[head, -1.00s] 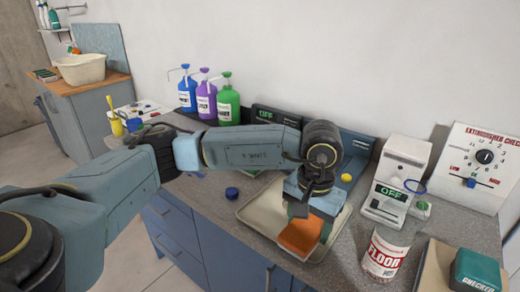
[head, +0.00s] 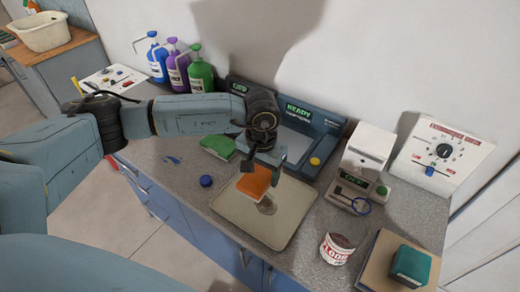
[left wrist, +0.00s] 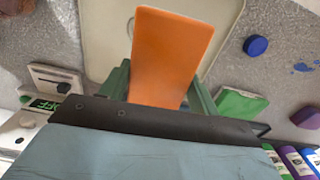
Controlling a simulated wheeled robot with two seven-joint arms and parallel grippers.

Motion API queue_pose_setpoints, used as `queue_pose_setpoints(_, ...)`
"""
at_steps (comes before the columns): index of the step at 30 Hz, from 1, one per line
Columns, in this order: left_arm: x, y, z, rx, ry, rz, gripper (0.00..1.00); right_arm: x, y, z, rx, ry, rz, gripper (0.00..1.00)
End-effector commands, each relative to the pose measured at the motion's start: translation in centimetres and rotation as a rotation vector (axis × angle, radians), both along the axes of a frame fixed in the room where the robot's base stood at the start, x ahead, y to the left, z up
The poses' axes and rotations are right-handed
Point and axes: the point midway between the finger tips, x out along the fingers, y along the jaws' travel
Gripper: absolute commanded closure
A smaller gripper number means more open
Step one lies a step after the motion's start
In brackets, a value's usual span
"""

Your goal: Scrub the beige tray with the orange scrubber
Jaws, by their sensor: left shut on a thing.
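The beige tray (head: 285,232) lies on the grey counter in the head view, with a darker round patch near its middle. My left gripper (head: 262,168) is shut on the orange scrubber (head: 254,184) and holds it over the far part of the tray. In the left wrist view the scrubber (left wrist: 168,58) sticks out between the green fingers, with the pale tray behind it. I cannot tell whether the scrubber touches the tray. My right gripper is not in view.
A green block (head: 218,146) and a blue cap (head: 206,181) lie left of the tray. A device reading READY (head: 308,120) stands behind it. A white device (head: 362,165), a FLOOR tub (head: 337,248) and a teal box (head: 411,265) are to the right. Pump bottles (head: 200,72) stand at the back left.

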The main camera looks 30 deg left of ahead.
Motion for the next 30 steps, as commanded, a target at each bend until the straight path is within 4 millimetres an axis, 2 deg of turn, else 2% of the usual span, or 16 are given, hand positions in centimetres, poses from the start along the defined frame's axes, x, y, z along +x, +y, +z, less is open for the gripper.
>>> queue_pose_setpoints(1,-0.1,0.1,0.9,0.002,0.003,-0.006,0.57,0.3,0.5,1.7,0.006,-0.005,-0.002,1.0)
queue_pose_setpoints(3,-0.1,0.1,1.0,0.004,0.001,-0.018,0.57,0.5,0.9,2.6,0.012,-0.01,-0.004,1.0)
queue_pose_setpoints(9,-0.1,0.2,0.8,0.007,-0.001,-0.033,0.57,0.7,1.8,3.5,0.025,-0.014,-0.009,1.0)
queue_pose_setpoints(17,-0.1,0.2,-0.6,0.007,-0.002,-0.035,0.57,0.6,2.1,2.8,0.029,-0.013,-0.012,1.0)
queue_pose_setpoints(30,-0.1,0.2,-4.9,0.006,-0.001,-0.034,0.57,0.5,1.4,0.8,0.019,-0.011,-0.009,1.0)
